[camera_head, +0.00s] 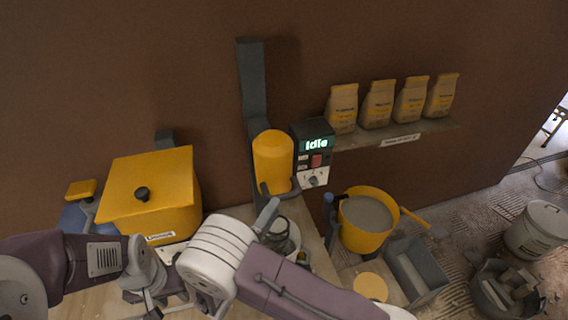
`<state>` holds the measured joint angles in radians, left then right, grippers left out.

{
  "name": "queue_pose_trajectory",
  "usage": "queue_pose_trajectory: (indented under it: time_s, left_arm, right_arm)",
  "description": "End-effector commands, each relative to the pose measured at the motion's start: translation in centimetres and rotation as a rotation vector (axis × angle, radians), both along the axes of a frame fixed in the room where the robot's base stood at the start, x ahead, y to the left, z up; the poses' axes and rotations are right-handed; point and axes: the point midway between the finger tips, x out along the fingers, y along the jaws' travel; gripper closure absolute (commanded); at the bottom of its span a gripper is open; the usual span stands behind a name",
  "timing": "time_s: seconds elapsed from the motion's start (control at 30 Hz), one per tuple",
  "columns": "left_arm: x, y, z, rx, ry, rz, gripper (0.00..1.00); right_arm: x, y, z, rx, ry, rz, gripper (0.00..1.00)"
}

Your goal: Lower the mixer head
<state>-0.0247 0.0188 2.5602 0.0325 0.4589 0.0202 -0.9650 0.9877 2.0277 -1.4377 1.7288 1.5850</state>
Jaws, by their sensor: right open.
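The mixer stands at the wall in the head view, with a tall dark grey column (252,85). Its yellow cylindrical head (273,158) sits low in front of the column. Beside it a dark control box (314,154) shows "Idle" above a red button and a knob. My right gripper (279,228) is open below the yellow head, partly hidden by my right arm; I see no contact with the head. My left gripper (152,298) is at the lower left, away from the mixer. Its fingers are small and dark, and their opening is unclear.
A yellow bucket (351,237) of grey plaster stands right of the mixer. A yellow lidded box (150,190) stands at left. Several bags (377,104) line a wall shelf (400,137). A grey tray (424,269) and pale bucket (536,230) are at right.

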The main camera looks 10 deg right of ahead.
Motion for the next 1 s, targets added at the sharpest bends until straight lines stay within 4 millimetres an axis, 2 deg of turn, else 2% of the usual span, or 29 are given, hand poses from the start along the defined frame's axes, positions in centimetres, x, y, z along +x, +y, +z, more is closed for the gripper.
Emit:
queue_pose_trajectory:
  time_s: [0.17, 0.4, 0.57, 0.9, 0.93, 1.0]
  left_arm:
    - [0.0, 0.0, 0.6, 0.000, 0.001, 0.000, 0.64]
    - [0.0, 0.0, 3.5, 0.000, 0.000, 0.000, 0.64]
    - [0.0, 0.0, 4.6, 0.000, 0.000, 0.000, 0.64]
    - [0.0, 0.0, 4.7, 0.000, 0.000, 0.000, 0.64]
    - [0.0, 0.0, 4.7, 0.000, 0.000, 0.000, 0.64]
    - [0.0, 0.0, 4.7, 0.000, 0.000, 0.000, 0.64]
  right_arm:
    - [0.6, -0.6, 0.3, 0.000, -0.001, -0.002, 0.59]
    - [4.0, -4.1, 1.3, -0.001, 0.001, -0.008, 0.59]
    - [5.8, -5.7, 1.4, 0.000, 0.001, -0.006, 0.59]
    - [6.5, -6.3, 1.1, 0.001, 0.001, -0.003, 0.59]
    - [6.5, -6.3, 1.1, 0.001, 0.001, -0.003, 0.61]
    - [6.5, -6.3, 1.1, 0.001, 0.002, -0.003, 0.81]
